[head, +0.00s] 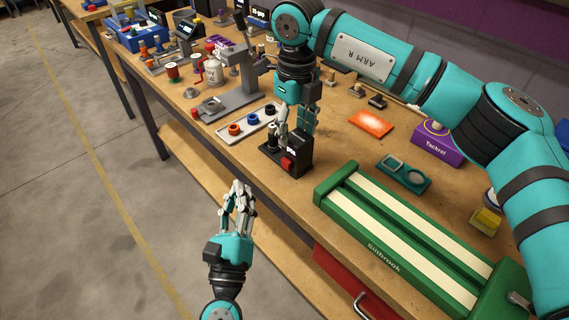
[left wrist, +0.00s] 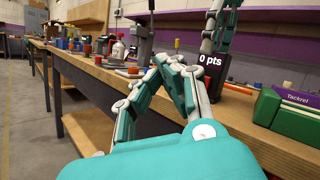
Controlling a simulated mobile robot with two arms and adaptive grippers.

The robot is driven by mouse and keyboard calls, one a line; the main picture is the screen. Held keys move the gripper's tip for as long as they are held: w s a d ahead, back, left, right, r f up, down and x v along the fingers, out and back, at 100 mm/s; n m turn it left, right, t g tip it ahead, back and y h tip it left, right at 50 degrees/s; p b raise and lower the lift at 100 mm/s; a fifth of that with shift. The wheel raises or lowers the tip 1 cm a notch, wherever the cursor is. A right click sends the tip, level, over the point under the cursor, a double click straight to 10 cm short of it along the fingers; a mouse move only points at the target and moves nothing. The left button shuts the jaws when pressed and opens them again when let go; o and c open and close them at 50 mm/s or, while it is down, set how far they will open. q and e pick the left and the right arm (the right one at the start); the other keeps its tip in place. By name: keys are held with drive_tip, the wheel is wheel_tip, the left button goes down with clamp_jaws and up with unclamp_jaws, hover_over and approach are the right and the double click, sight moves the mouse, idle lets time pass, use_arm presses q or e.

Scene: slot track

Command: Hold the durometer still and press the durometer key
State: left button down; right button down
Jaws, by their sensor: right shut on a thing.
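The durometer (head: 297,158) is a small black block with a red key (head: 287,163) on its front side. It stands upright near the bench's front edge. In the left wrist view its screen (left wrist: 211,60) reads "0 pts"; the red key does not show there. My right gripper (head: 294,132) comes down from above and is shut on the durometer's upper part. My left gripper (head: 239,187) is in front of the bench edge, apart from the durometer and to its lower left. Its fingers meet at the tips in the left wrist view (left wrist: 164,62), with nothing visible between them.
A green Stilbrook frame with cream strips (head: 395,240) lies right of the durometer. A white tray with rings (head: 250,125) lies behind it to the left. A teal plate (head: 404,174), an orange sheet (head: 371,124) and a purple Tackrel box (head: 437,144) lie right. Floor space is open left.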

use_arm(q)
drive_tip(key=w+d, duration=0.5)
drive_tip(key=shift+w+d, duration=0.15)
drive_tip(key=shift+d, duration=0.05)
drive_tip(key=shift+d, duration=0.1)
idle(1.4)
drive_tip(key=shift+w+d, duration=0.2)
drive_tip(key=shift+w, duration=0.1)
drive_tip(key=shift+w+d, duration=0.45)
drive_tip(key=shift+d, duration=0.05)
idle(1.1)
drive_tip(key=shift+s+a, duration=0.8)
drive_tip(key=s+a, duration=0.3)
drive_tip(key=shift+s+a, duration=0.25)
drive_tip(key=shift+s, duration=0.05)
